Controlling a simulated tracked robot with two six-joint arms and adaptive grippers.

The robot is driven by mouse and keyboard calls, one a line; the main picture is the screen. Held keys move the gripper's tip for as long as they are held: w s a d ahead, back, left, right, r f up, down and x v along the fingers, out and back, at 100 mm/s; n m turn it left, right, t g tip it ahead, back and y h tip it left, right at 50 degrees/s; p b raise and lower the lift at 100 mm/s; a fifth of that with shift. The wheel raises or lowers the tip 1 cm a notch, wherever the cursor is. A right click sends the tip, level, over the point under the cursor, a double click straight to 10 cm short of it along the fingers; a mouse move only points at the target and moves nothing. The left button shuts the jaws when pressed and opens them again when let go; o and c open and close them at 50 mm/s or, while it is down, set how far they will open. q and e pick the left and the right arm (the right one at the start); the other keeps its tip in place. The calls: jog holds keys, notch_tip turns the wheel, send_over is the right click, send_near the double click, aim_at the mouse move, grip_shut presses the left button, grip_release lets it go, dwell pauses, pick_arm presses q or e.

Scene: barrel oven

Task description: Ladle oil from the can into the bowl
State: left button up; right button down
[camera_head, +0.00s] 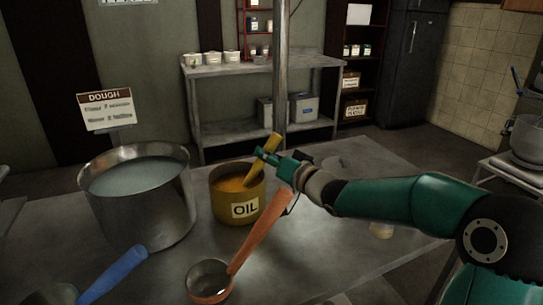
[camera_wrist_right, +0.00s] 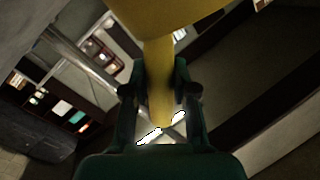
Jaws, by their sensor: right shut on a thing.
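The yellow can labelled OIL (camera_head: 228,211) stands upright on the metal table, with orange-yellow oil showing inside. My right gripper (camera_head: 272,160) is shut on the yellow handle of a ladle (camera_head: 256,176), just above the can's right rim. The handle leans into the can, and the ladle's lower end is hidden there. In the right wrist view the handle (camera_wrist_right: 160,88) runs between the fingers, below a wide yellow shape that I cannot identify for certain. A large metal pot (camera_head: 158,220) of pale liquid stands left of the can; I cannot tell whether it is the bowl. My left gripper is out of view.
An orange-handled ladle (camera_head: 262,232) lies in front of the can. A blue-handled ladle (camera_head: 118,272) is at the lower left. A DOUGH sign (camera_head: 105,110) stands behind the pot. A metal pole (camera_head: 281,80) rises behind the can. A metal bowl (camera_head: 527,142) stands at the far right.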

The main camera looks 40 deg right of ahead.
notch_tip(320, 180, up, 12)
jog(key=p, duration=1.1)
jog(key=shift+r+p, duration=0.2)
jog(key=shift+p, duration=0.15)
